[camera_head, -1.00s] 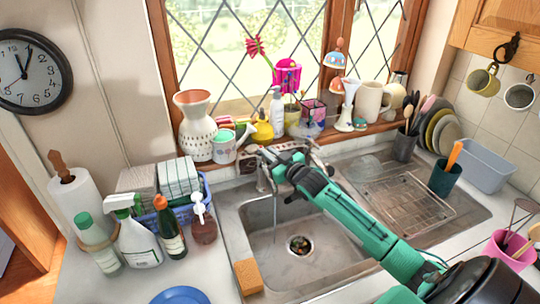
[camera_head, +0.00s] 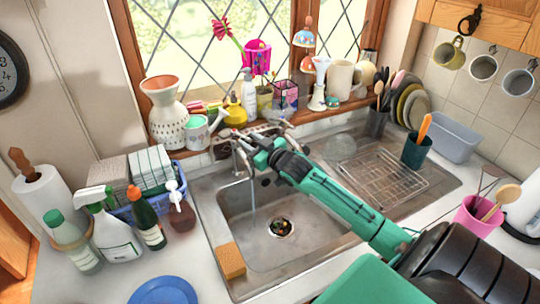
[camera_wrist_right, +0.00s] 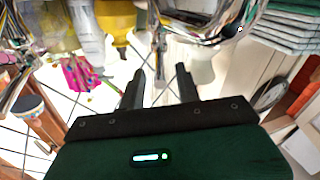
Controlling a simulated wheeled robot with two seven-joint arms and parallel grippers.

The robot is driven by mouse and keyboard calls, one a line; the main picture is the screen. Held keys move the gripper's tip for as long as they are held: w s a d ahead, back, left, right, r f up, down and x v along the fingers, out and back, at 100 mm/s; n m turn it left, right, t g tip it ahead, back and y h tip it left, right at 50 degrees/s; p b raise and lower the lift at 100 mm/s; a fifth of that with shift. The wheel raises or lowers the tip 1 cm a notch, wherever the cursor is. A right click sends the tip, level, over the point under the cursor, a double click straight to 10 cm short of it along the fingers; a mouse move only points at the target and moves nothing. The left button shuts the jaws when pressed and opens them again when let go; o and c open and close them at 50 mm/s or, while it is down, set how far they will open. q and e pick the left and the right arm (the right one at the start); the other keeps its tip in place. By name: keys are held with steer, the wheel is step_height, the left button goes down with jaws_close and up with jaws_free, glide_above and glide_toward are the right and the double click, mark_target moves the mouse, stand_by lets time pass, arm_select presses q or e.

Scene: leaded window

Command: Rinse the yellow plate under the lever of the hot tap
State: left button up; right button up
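A yellowish plate (camera_head: 404,101) stands on edge among other plates at the back right of the counter. The metal tap (camera_head: 238,153) stands behind the sink (camera_head: 222,222), and a thin stream of water (camera_head: 253,196) falls from it into the basin. My right gripper (camera_head: 255,144) is at the tap handles, partly covering the tap. In the right wrist view its two fingers (camera_wrist_right: 160,88) are apart, with a thin metal tap part (camera_wrist_right: 160,52) in front of and between them. I cannot tell whether they touch it. My left gripper is not in view.
A blue plate (camera_head: 163,291) lies at the front left. Bottles, a blue basket (camera_head: 126,213) and a sponge (camera_head: 230,261) are left of the basin. Vases and pots crowd the windowsill. A wire rack (camera_head: 388,178) lies on the drainer. The basin is largely empty.

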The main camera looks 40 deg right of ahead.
steer(key=s+b, duration=0.2)
steer(key=s, duration=0.8)
steer(key=shift+s+d+b, duration=0.3)
steer(key=shift+s+d, duration=0.05)
steer(key=shift+c, duration=0.2)
